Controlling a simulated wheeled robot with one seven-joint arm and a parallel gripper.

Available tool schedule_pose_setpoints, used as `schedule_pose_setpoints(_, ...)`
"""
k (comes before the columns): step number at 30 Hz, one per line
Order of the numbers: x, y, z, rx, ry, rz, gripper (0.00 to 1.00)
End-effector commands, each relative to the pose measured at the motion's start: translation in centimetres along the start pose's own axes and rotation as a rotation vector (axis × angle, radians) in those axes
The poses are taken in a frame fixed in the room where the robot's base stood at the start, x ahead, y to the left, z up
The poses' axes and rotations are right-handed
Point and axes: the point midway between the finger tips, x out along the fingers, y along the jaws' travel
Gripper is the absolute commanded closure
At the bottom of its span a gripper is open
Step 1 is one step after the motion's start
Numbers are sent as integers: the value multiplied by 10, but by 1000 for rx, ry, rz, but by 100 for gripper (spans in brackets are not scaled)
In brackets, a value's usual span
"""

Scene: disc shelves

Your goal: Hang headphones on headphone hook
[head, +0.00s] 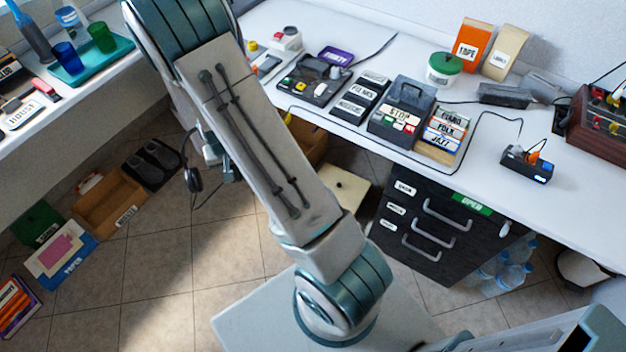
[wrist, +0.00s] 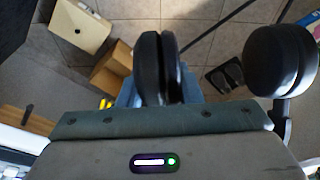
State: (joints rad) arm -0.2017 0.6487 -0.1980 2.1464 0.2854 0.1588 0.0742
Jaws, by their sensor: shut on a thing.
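The black headphones (head: 193,178) hang in the air over the floor, just left of my arm in the head view. In the wrist view one dark ear cup (wrist: 282,60) is at the right and the other (wrist: 152,68) is near the middle. My gripper (head: 222,168) is shut on the headphones; my arm hides part of it. In the wrist view its blue-grey fingers show partly behind the middle ear cup. I cannot make out the headphone hook in either view.
A white desk (head: 330,125) with boxes, trays and cables runs along the back. A black drawer unit (head: 425,225) stands under it. A left counter (head: 60,105) holds cups on a teal tray. Cardboard boxes (head: 110,205) and books lie on the floor; open tiles lie between.

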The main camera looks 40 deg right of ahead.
Motion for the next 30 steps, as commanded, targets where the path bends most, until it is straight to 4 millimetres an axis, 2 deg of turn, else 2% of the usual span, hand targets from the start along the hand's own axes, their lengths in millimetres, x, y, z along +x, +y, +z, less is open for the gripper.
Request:
schedule_pose_setpoints(1, 33, 6, 3, 66, 48, 23, 100)
schedule_pose_setpoints(5, 74, 28, -3, 240, 190, 85, 100)
schedule_pose_setpoints(8, 107, 52, -5, 374, 309, 154, 100)
schedule_pose_setpoints(13, 153, 111, -2, 603, 533, 334, 100)
schedule_pose_setpoints(16, 165, 149, 5, 718, 647, 457, 100)
schedule_pose_setpoints(21, 163, 199, 22, 854, 760, 629, 100)
schedule_pose_setpoints(24, 158, 215, 31, 897, 791, 693, 100)
schedule_pose_setpoints(30, 151, 226, 35, 926, 811, 737, 100)
